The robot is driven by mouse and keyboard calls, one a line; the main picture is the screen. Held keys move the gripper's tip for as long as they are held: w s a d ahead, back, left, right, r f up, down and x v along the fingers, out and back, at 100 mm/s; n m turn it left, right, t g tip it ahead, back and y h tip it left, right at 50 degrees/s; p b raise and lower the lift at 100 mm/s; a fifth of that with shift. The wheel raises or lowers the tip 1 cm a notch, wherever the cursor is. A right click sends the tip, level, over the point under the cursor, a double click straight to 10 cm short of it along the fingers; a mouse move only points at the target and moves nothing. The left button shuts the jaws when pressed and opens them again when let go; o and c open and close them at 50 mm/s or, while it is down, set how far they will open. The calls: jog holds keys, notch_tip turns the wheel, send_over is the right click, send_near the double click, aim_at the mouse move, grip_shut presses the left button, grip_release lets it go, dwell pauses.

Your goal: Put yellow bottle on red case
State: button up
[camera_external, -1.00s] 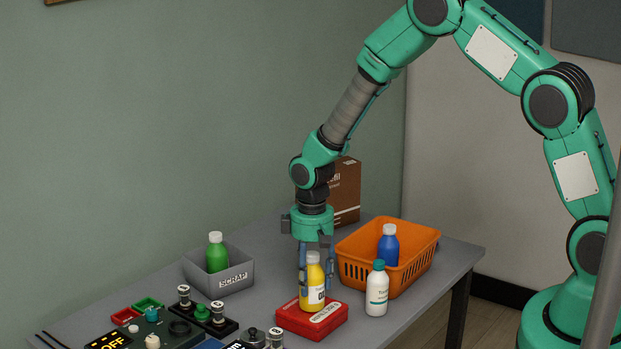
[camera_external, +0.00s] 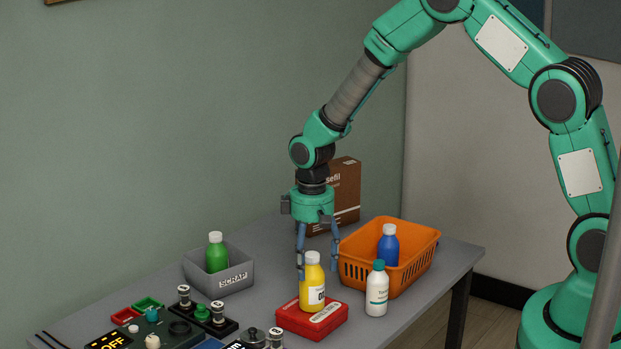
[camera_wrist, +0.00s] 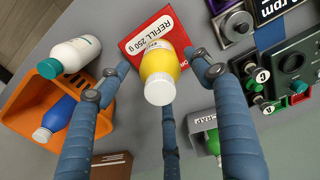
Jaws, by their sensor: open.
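The yellow bottle (camera_external: 312,287) with a white cap stands upright on the red case (camera_external: 323,323), which lies flat on the table. In the wrist view the yellow bottle (camera_wrist: 158,80) shows from above, over the red case (camera_wrist: 138,40). My gripper (camera_external: 318,262) is open just above and around the bottle's top, its fingers spread apart. In the wrist view the fingers of my gripper (camera_wrist: 150,82) are clear of the bottle on its sides, with gaps between.
An orange basket (camera_external: 413,272) holding a blue bottle (camera_external: 388,246) stands right of the case. A white bottle (camera_external: 377,291) stands close by. A grey scrap bin (camera_external: 236,279) with a green bottle (camera_external: 217,254) is at left. A control panel (camera_external: 165,337) is front left; a brown box (camera_external: 346,190) is behind.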

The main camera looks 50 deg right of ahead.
notch_tip(320, 180, up, 7)
jog(key=shift+r, duration=0.2)
dwell(0.7)
jog(key=shift+r, duration=0.25)
jog(key=s+r+t, duration=0.1)
jog(key=s+r, duration=0.7)
jog(key=r, duration=0.4)
jog(key=s+r+t, duration=0.2)
jog(key=s+r, duration=0.5)
jog(key=r, duration=0.6)
jog(key=s+r+m+t, duration=0.1)
jog(key=s+r, duration=0.3)
jog(key=s, duration=0.8)
jog(key=s+a+r+t, duration=0.1)
jog(key=s+r, duration=0.3)
jog(key=s, duration=0.8)
jog(key=shift+m+t, duration=0.3)
jog(key=shift+m, duration=0.1)
jog(key=shift+s, duration=0.1)
